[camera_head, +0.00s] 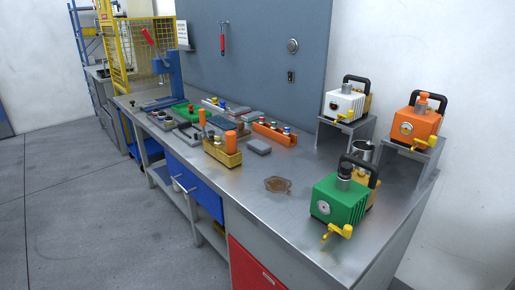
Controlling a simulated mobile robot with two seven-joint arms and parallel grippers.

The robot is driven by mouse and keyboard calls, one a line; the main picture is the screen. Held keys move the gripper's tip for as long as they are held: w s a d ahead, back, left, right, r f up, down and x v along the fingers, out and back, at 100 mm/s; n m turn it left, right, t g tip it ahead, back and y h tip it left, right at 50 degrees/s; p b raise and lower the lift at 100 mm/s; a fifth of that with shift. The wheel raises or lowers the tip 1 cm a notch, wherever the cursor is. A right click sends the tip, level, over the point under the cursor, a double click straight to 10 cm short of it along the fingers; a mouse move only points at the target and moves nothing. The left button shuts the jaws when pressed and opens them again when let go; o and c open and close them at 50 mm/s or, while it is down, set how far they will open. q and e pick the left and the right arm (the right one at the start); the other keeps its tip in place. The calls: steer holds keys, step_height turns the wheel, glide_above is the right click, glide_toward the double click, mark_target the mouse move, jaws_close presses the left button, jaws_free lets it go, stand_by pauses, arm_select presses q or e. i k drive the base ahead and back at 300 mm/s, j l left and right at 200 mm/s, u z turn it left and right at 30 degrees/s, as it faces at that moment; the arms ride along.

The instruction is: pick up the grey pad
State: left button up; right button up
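A small grey pad (258,146) lies flat on the metal workbench (262,205), near the middle. It sits just right of a yellow bin (222,152) and in front of an orange rack (271,133). Other flat grey pieces lie farther back on the bench, too small to tell apart clearly. Neither of my grippers shows in the head view.
A white pump (344,104) and an orange pump (416,125) stand on metal risers. A blue press (171,75) stands at the far left end.

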mark_target(259, 146)
steer(key=i+j+z, duration=0.1)
steer(key=j, duration=0.25)
steer(key=i+j+z, duration=0.1)
steer(key=j, duration=0.25)
steer(key=i+j+z, duration=0.1)
steer(key=i+j, duration=0.15)
steer(key=j, duration=0.15)
steer(key=i+j, duration=0.1)
steer(key=j, duration=0.3)
steer(key=i+j+z, duration=0.15)
steer(key=j, duration=0.2)
